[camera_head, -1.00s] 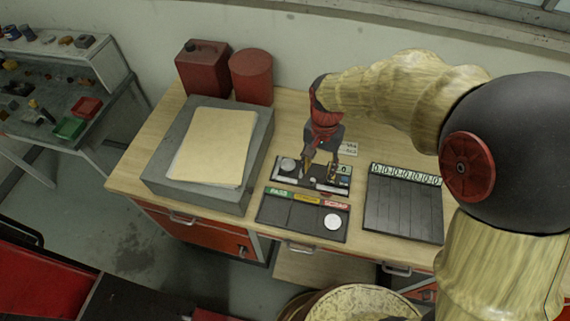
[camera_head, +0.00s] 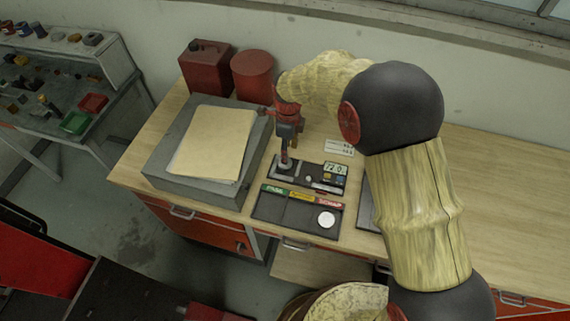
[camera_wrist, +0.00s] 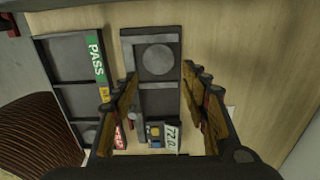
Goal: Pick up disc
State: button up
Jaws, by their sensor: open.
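A grey disc (camera_wrist: 157,60) lies flat in the end pocket of a dark gauge fixture (camera_wrist: 150,35), seen in the wrist view between my fingertips. My gripper (camera_wrist: 159,76) is open, with one finger on each side of the disc and apart from it in the picture. In the head view my gripper (camera_head: 284,164) points down over the left end of the fixture (camera_head: 325,188) and mostly hides that disc. The height gap between fingertips and disc is hard to tell. A second, white disc (camera_head: 326,219) lies in the red-labelled compartment of the sorting tray.
The sorting tray (camera_head: 268,207) with green, yellow and red labels sits in front of the fixture. A small display (camera_wrist: 172,137) is at the fixture's other end. A grey block (camera_head: 160,165) with paper stands close left. Red cans (camera_head: 253,75) stand behind. Free wood lies right.

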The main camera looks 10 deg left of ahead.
jog(key=f, duration=0.4)
jog(key=a+f, duration=0.1)
jog(key=f, duration=0.1)
jog(key=shift+f, duration=0.3)
jog(key=shift+d, duration=0.1)
jog(key=shift+c, duration=0.8)
grip_shut()
jog(key=shift+r, duration=0.1)
